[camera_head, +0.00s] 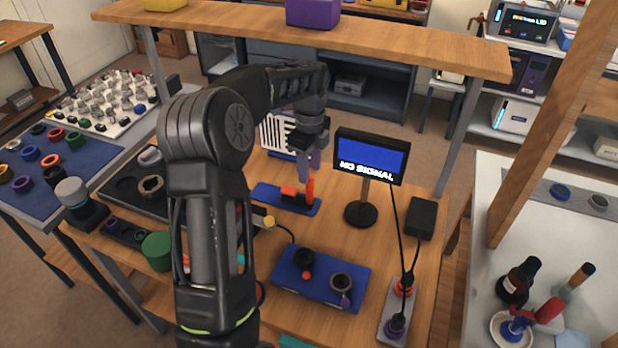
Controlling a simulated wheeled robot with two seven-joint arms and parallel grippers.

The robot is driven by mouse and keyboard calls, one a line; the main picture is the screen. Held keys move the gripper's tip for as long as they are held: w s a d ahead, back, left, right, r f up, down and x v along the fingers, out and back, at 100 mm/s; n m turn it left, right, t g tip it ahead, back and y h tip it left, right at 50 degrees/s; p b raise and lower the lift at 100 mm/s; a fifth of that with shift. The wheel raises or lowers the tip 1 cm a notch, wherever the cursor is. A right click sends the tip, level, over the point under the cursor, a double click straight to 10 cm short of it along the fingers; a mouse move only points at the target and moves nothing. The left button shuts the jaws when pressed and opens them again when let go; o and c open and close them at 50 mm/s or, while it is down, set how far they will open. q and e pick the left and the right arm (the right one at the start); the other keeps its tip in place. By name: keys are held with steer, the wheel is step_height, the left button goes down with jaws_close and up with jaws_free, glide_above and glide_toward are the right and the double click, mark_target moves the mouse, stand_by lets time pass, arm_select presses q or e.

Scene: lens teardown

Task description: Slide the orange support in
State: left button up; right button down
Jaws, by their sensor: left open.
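An orange support (309,188) stands upright, with a low orange part beside it, on a flat blue plate (268,194) in the middle of the wooden table. My left arm reaches in from the bottom left and bends over to the back. Its gripper (304,160) points down above the orange support and is open. The arm and gripper are dark, and a small purple shape shows below the fingers; I cannot tell whether they touch it. My right gripper is not in view.
A "NO SIGNAL" monitor (371,157) stands just right of the gripper. A white slotted rack (277,133) is behind it. A blue block (322,281) with round parts and a power strip (395,312) lie nearer. A raised wooden shelf (400,43) spans the back.

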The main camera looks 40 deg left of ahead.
mark_target(310, 189)
arm_select(q)
steer(key=shift+f, duration=0.1)
stand_by(0.3)
steer(key=shift+f+p, duration=0.6)
steer(key=shift+f, duration=3.3)
steer(key=shift+c, duration=0.2)
jaws_close()
